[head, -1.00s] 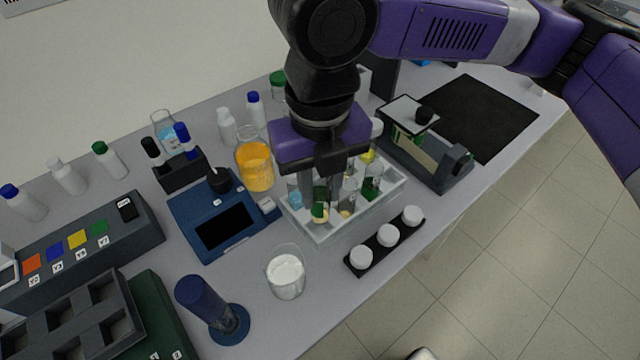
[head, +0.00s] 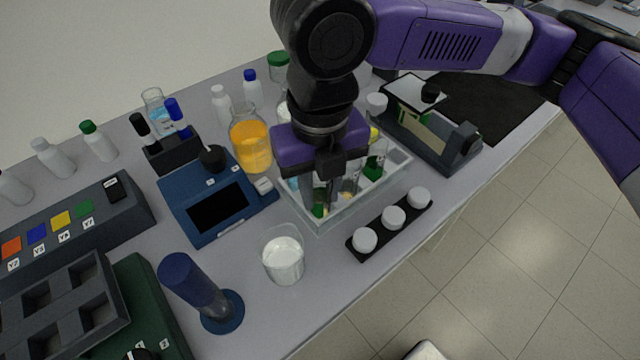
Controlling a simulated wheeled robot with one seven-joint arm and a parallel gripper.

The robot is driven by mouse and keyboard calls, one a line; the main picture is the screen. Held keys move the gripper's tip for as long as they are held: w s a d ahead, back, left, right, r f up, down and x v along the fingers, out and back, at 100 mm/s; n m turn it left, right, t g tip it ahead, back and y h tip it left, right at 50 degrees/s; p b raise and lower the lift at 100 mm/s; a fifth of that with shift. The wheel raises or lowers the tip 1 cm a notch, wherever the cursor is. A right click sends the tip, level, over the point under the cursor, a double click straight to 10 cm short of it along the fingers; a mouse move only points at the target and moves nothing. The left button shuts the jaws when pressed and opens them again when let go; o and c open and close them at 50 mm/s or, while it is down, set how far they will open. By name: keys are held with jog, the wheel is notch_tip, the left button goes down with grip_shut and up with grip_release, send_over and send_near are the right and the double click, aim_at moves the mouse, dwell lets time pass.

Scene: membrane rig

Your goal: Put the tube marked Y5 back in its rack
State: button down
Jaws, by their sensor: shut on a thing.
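My gripper (head: 320,203) points down into a clear-walled tray (head: 346,218) in the middle of the table. Its fingers are shut on a tube with green at its lower part (head: 318,211), near the tray's front left corner. The fingers hide most of this tube, and I cannot read its marking. Other vessels stand in the tray, among them one with a green part (head: 373,168) at the right. A dark holder with empty square compartments (head: 68,305) lies at the lower left; I cannot tell which holder is the tube's rack.
A glass of white stuff (head: 283,258) and a black strip with three white caps (head: 392,218) stand in front of the tray. A blue cylinder (head: 195,285) stands at the front.

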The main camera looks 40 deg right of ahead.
jog(key=shift+f, duration=0.4)
dwell(0.5)
jog(key=c, duration=1.1)
grip_release()
notch_tip(320, 180, up, 8)
jog(key=shift+p, duration=0.3)
jog(key=shift+f, duration=0.15)
